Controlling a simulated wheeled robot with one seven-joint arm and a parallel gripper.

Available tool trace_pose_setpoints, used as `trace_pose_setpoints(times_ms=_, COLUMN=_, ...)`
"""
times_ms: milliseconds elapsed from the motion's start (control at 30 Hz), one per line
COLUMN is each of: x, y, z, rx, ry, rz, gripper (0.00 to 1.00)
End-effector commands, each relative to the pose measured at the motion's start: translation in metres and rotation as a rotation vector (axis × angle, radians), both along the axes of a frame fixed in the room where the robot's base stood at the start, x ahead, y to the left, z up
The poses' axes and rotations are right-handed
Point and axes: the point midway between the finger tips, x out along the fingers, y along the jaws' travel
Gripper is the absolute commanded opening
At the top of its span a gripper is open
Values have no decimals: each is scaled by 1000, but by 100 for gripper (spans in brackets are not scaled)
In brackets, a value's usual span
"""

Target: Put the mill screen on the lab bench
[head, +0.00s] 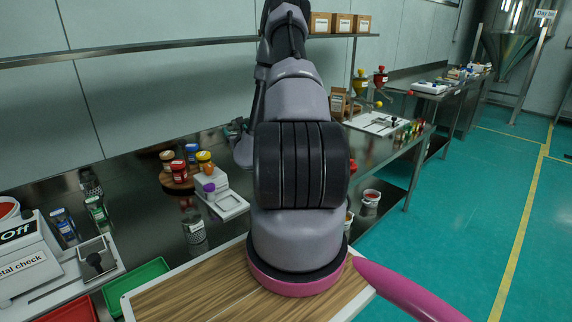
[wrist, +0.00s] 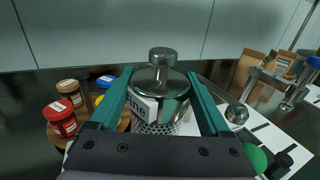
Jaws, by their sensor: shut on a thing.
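In the wrist view, my gripper (wrist: 159,74) has its two teal fingers on either side of the mill screen (wrist: 157,128). The screen has a shiny metal top with a round knob, a white label ending in "ine", and a perforated cylinder below. It looks upright, with its lower part partly hidden by the gripper body. In the head view, my arm hides the gripper and held screen. The lab bench (head: 150,222) is a dark, shiny metal surface along the wall. I cannot tell whether the screen touches anything below.
Another perforated metal cylinder (head: 195,232) stands on the bench. Jars sit on a round wooden stand (head: 176,182) near a white device (head: 228,204). A metal-check machine (head: 30,262), a green tray (head: 138,286) and a wooden board (head: 190,295) are nearer.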

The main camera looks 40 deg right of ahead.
Motion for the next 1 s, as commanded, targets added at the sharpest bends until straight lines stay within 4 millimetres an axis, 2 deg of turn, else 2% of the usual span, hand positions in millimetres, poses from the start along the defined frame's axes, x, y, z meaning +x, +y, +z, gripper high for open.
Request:
trace_pose_setpoints(times_ms=167, x=0, y=-7, z=-9, rx=2, ry=0, rz=-10, gripper=0)
trace_pose_setpoints(times_ms=267, x=0, y=-7, z=-29, rx=5, ry=3, rz=-11, gripper=0)
trace_pose_setpoints(times_ms=500, x=-1, y=-7, z=-93, rx=3, ry=3, rz=-11, gripper=0)
trace_pose_setpoints(times_ms=633, x=0, y=-6, z=-121, rx=3, ry=1, rz=-10, gripper=0)
trace_pose_setpoints(times_ms=1000, x=0, y=-7, z=-155, rx=2, ry=-1, rz=-10, gripper=0)
